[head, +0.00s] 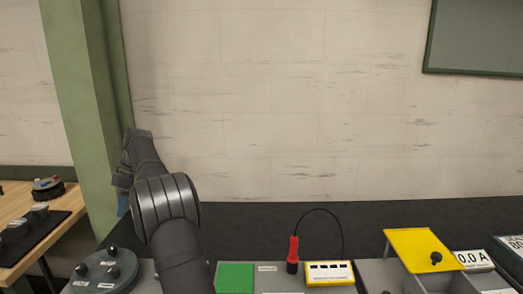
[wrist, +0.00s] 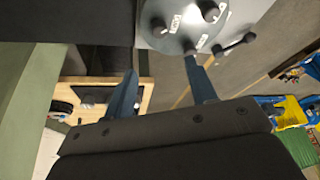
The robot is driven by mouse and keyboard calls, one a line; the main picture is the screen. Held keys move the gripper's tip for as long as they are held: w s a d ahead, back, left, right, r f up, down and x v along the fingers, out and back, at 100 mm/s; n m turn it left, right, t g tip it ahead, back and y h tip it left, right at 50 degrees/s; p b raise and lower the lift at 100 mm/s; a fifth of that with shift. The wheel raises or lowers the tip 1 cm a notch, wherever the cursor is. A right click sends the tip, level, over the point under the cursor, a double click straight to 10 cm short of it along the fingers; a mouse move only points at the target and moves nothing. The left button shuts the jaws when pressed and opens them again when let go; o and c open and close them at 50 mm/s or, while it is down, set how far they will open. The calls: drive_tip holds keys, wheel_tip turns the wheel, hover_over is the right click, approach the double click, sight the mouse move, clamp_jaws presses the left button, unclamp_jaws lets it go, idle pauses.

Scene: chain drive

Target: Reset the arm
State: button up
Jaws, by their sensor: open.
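My arm rises from the bottom of the head view and leans up and to the left. In the wrist view my gripper (wrist: 162,68) shows two blue fingers spread apart with nothing between them. In the head view only a small blue part of the gripper (head: 122,190) shows at the far end of my arm, beside the green pillar. A round grey plate with black knobs (head: 103,271) is at the lower left of the head view. It also shows at the top of the wrist view (wrist: 178,32), near the fingertips; I cannot tell the gap.
A green pad (head: 235,278), a red-and-black handle with a cable (head: 293,250), a yellow labelled unit (head: 329,273) and a tilted yellow lid (head: 420,250) line the front. A wooden table (head: 60,215) stands left. The space before the wall is clear.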

sight(112, 247)
drive_tip(key=x, duration=1.5)
drive_tip(key=shift+s+a+f, duration=0.1)
drive_tip(key=shift+a+f, duration=0.1)
drive_tip(key=shift+f, duration=0.1)
drive_tip(key=shift+d+r+m+t, duration=0.15)
drive_tip(key=shift+r+m+t, duration=0.15)
drive_tip(key=shift+m, duration=0.6)
drive_tip(key=m, duration=0.2)
drive_tip(key=m+t, duration=0.1)
drive_tip(key=m, duration=0.1)
drive_tip(key=shift+s+t+y, duration=0.15)
drive_tip(key=shift+t+y, duration=0.15)
drive_tip(key=shift+s+m+t+h, duration=0.15)
drive_tip(key=shift+m+t, duration=0.4)
drive_tip(key=shift+m, duration=1)
drive_tip(key=shift+m+t+h, duration=0.25)
drive_tip(key=shift+m+t, duration=0.3)
drive_tip(key=shift+m, duration=1)
drive_tip(key=shift+v, duration=0.95)
